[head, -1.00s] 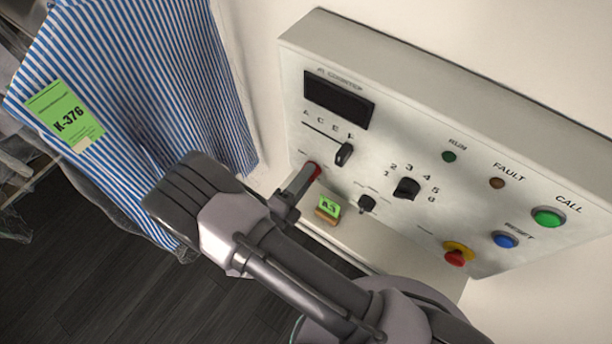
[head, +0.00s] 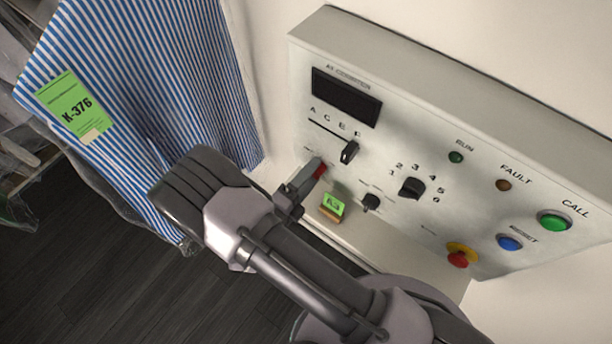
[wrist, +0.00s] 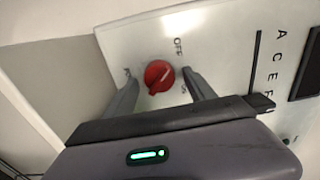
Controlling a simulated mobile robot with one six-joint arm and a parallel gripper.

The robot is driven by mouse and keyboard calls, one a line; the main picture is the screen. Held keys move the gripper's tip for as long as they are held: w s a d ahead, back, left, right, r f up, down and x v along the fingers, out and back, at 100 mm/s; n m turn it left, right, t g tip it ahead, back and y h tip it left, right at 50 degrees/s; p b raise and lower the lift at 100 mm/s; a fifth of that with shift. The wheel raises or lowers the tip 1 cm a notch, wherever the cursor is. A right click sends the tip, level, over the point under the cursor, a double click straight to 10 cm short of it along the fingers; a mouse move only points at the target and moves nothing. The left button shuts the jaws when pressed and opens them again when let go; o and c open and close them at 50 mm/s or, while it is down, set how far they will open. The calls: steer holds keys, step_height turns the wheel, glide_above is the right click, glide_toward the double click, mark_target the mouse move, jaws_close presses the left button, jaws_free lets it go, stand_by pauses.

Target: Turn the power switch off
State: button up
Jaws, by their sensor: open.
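The power switch is a red round knob (wrist: 158,76) with a pale pointer line on the white control panel (wrist: 130,40). In the wrist view the line lies diagonally, and OFF is printed above right of the knob, with a second, partly covered label below right. My gripper (wrist: 159,73) is open, with one finger to each side of the knob; I cannot tell whether either finger touches it. In the head view the red knob (head: 320,171) shows only partly beyond my gripper (head: 306,178).
A black slider (head: 349,152), a black selector dial (head: 411,187), a small black knob (head: 371,202) and a red emergency button (head: 459,257) are on the panel. A striped garment (head: 150,80) hangs at left.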

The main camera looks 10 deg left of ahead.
steer(key=v, duration=1.7)
steer(key=shift+s, duration=0.2)
